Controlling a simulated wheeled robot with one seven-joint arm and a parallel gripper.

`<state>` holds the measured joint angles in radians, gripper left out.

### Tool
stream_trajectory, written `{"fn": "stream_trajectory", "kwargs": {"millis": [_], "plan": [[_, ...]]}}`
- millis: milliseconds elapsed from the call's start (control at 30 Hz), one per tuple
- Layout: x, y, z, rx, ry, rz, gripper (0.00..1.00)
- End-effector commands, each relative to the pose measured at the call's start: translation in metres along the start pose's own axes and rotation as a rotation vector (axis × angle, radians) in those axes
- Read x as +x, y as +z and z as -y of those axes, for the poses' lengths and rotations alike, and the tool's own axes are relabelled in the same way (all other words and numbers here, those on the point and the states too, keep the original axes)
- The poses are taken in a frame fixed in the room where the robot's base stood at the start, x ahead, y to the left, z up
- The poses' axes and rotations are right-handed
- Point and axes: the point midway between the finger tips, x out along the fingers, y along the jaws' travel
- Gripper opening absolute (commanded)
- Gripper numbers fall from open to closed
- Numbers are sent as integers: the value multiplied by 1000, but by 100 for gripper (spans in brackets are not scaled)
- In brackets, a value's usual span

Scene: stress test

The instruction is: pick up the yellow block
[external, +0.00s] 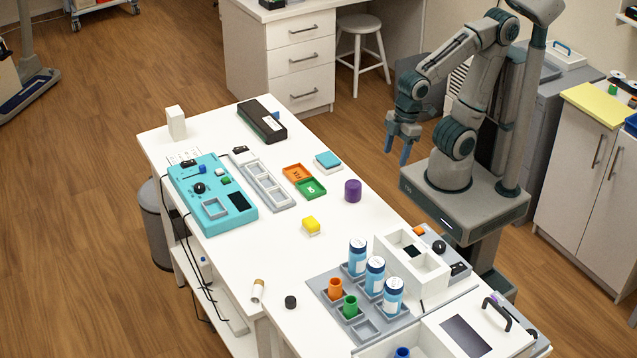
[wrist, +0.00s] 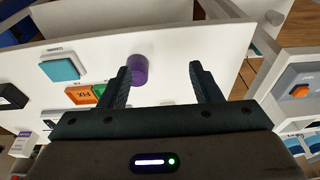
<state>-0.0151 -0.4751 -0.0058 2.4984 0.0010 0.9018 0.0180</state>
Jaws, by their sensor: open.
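The yellow block (external: 311,224) sits on the white table (external: 265,290) near its middle, in the external view. It seems to rest on a small pale base. I cannot make it out in the wrist view. My gripper (external: 397,156) is open and empty, with its blue fingers pointing down beyond the table's right edge. It is apart from the block, to its upper right. In the wrist view my gripper (wrist: 161,75) shows two dark fingers spread apart, with nothing held between them.
A purple cylinder (external: 353,191) stands between the block and my gripper. Orange (external: 298,174) and green (external: 311,188) trays lie behind the block. Bare table surrounds the block.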

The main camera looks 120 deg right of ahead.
Motion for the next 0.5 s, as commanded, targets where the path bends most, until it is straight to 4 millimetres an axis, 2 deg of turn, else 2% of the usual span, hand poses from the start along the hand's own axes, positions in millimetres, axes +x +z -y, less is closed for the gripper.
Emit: {"fn": "stream_trajectory", "kwargs": {"millis": [267,367,500], "plan": [[0,-2,0,-11,3,2,58],[-2,-14,0,-76,19,18,58],[-4,-50,2,-288,68,69,58]]}}
